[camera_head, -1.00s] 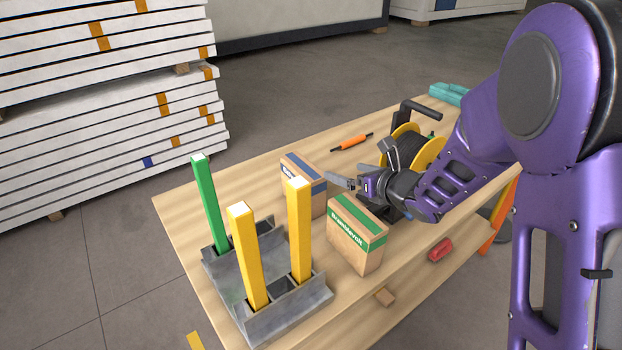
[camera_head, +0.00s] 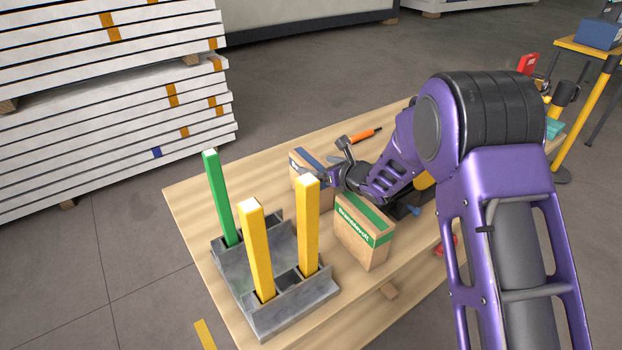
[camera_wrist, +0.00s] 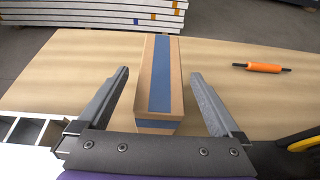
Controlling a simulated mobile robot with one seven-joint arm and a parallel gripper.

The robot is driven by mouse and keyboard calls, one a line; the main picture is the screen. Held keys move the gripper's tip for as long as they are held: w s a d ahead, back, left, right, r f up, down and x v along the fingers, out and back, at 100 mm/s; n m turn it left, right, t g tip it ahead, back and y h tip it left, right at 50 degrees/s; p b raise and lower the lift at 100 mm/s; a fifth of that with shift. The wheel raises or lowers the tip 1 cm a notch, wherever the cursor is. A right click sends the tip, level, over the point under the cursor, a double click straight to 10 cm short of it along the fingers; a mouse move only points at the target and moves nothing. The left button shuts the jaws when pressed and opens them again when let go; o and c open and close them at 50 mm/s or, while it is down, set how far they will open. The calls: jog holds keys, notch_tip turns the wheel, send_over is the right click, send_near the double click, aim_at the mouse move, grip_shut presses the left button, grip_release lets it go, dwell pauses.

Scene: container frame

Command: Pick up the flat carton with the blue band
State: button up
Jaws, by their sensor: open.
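The flat carton with the blue band (camera_wrist: 160,80) stands on the wooden table. In the wrist view it lies between the two fingers of my open gripper (camera_wrist: 162,92), with a gap on both sides. In the head view the carton (camera_head: 303,162) is partly hidden behind a yellow post and my gripper (camera_head: 333,170). My gripper is at the carton's right side there. Whether the fingers touch the carton cannot be told from the head view.
A carton with a green band (camera_head: 362,232) stands close in front of my gripper. A grey metal frame (camera_head: 290,312) holds a green post (camera_head: 221,200) and two yellow posts (camera_head: 257,255). An orange-handled tool (camera_wrist: 262,67) lies to the right. Bare table surrounds the blue-banded carton's far end.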

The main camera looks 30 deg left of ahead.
aim_at(314, 162)
jog(key=shift+p+x, duration=0.4)
jog(key=shift+x, duration=1.95)
jog(key=shift+r, duration=0.15)
grip_shut()
